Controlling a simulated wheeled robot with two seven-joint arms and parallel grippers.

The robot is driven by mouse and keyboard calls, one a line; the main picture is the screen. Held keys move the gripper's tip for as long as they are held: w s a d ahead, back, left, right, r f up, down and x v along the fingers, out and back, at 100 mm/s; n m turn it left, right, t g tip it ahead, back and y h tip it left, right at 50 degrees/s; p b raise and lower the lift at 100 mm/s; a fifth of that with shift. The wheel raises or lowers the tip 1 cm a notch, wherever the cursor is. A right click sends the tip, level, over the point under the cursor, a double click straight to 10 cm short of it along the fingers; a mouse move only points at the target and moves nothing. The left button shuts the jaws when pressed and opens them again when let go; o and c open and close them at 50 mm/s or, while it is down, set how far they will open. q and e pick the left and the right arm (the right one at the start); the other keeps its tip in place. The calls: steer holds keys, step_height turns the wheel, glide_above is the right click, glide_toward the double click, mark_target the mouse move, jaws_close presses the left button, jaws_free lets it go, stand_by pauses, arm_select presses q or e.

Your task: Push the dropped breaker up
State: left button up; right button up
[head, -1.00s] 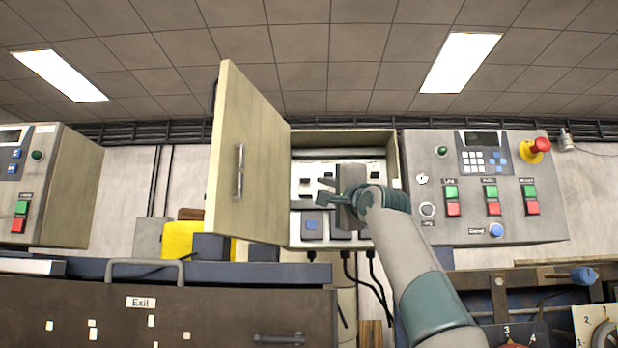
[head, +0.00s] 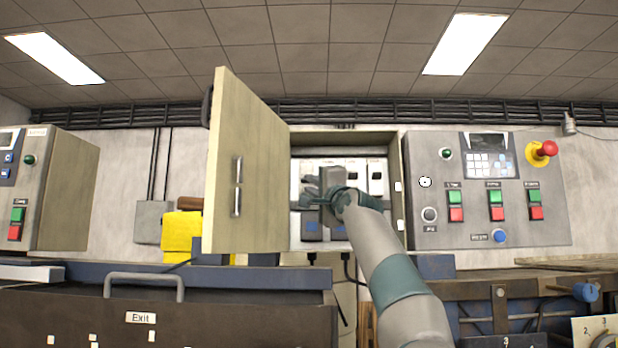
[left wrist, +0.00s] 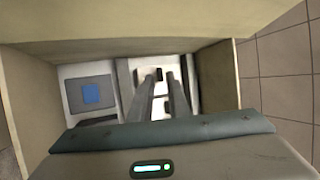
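The breaker box (head: 396,190) is open on the wall, with its beige door (head: 240,165) swung out to the left. Inside is a white panel with a row of breakers; two with dark switches (head: 376,177) show right of my gripper. Lower grey units bear blue squares (head: 311,227). My left gripper (head: 309,197) is in front of the panel and covers part of the row. In the left wrist view its two fingers (left wrist: 162,90) stand apart with a narrow empty gap, a dark switch (left wrist: 159,73) showing beyond. Which breaker is dropped, and any contact, I cannot tell. My right gripper is out of view.
A control panel (head: 470,215) with coloured buttons and a red emergency stop (head: 549,148) is right of the box. A yellow object (head: 181,236) is behind the door's left side. A dark cabinet marked Exit (head: 230,318) stands below. The box's side walls are close to my gripper.

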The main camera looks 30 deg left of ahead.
arm_select(q)
steer(key=shift+x, duration=0.95)
steer(key=shift+w+r+p, duration=0.1)
steer(key=shift+p, duration=0.2)
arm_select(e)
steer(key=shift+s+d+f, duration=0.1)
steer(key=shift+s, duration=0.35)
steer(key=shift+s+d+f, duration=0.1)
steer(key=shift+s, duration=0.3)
arm_select(q)
steer(key=shift+a, duration=0.1)
steer(key=shift+c, duration=0.3)
jaws_close()
